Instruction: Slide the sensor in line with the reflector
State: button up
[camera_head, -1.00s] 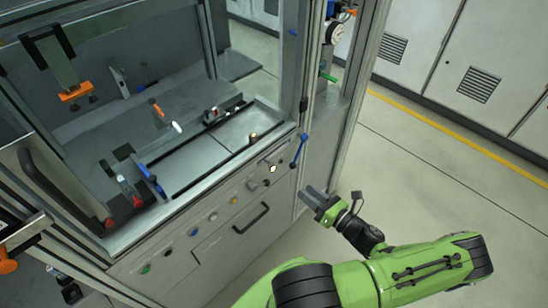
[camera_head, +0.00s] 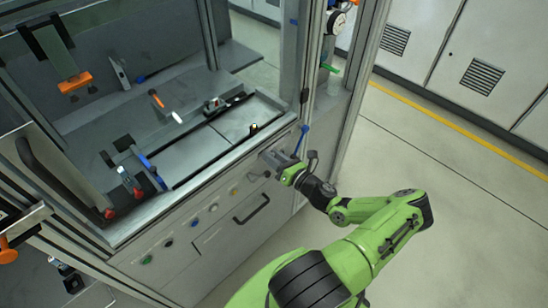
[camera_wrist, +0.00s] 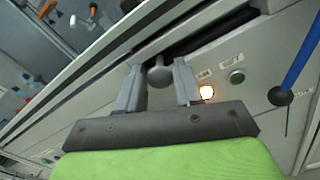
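My gripper (camera_head: 274,162) is at the front panel of the machine, beside the blue lever (camera_head: 301,140). In the wrist view my gripper (camera_wrist: 158,84) is open, with a grey round knob (camera_wrist: 158,75) between its two fingers. The knob stands at a dark slot in the panel; I cannot tell whether either finger touches it. In the head view my gripper hides this spot. I cannot tell for sure which part is the sensor and which is the reflector.
A black drawer handle (camera_head: 251,209) is below left. An orange-ended bracket (camera_head: 75,82) hangs inside the enclosure. Open floor (camera_head: 440,190) lies right.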

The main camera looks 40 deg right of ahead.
grip_shut()
jog(key=shift+a+p, duration=0.15)
jog(key=shift+p, duration=0.15)
grip_release()
jog(key=s, duration=1.6)
jog(key=shift+d, duration=0.2)
